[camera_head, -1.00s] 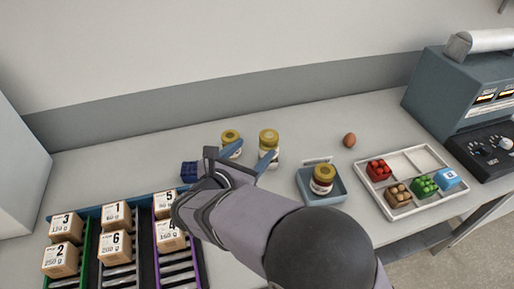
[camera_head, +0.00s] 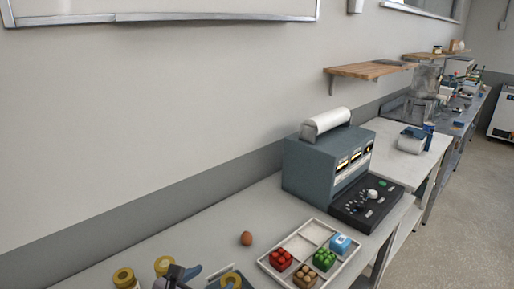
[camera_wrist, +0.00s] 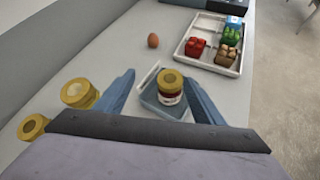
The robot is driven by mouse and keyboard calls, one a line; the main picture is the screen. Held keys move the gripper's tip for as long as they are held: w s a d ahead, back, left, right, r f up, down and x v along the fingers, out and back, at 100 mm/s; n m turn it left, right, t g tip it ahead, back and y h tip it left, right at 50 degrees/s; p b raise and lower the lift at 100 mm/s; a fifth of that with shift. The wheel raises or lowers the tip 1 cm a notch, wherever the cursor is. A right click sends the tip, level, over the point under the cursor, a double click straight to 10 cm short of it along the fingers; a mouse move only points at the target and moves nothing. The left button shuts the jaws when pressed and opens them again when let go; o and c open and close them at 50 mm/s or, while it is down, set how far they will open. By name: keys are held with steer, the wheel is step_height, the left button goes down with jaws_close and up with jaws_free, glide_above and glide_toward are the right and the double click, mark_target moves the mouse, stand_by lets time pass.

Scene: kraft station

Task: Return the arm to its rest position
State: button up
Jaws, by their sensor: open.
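My gripper (camera_wrist: 159,78) is open, with its two blue fingers spread in the wrist view. Between them in that picture, a jar with a gold lid and a red-and-white label (camera_wrist: 171,88) stands upright in a small blue tray (camera_wrist: 150,98). The jar looks beyond the fingertips; I cannot tell the exact gap. In the head view, my gripper (camera_head: 185,273) shows only partly at the bottom edge. The tray jar's gold lid (camera_head: 230,280) is beside it. The rest of my arm is out of view.
Two gold-lidded jars (camera_wrist: 79,93) (camera_wrist: 32,127) stand left of the fingers. A brown egg (camera_head: 246,239) lies near a white divided tray (camera_head: 311,231) holding red, brown, green and blue items. A blue-grey machine (camera_head: 318,168) stands behind. Wooden shelves (camera_head: 370,70) hang farther right.

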steer(key=s+d+r+m+g+h+p, duration=0.1)
steer(key=s+d+m+g+p, duration=0.25)
steer(key=d+m, duration=0.55)
steer(key=s+d+r+m+g+h+p, duration=0.1)
steer(key=s+d+m+g+p, duration=0.25)
steer(key=d, duration=0.95)
steer(key=s+d+r+m+g+y+p, duration=0.2)
steer(key=s+m+p, duration=0.1)
steer(key=m, duration=0.5)
steer(key=s+d+r+m+g+y+p, duration=0.2)
steer(key=s+m, duration=0.4)
steer(key=m, duration=0.3)
steer(key=shift+s+d+r+y+p, duration=0.15)
steer(key=shift+s+d+y+p, duration=0.05)
steer(key=shift+d+y+p, duration=0.7)
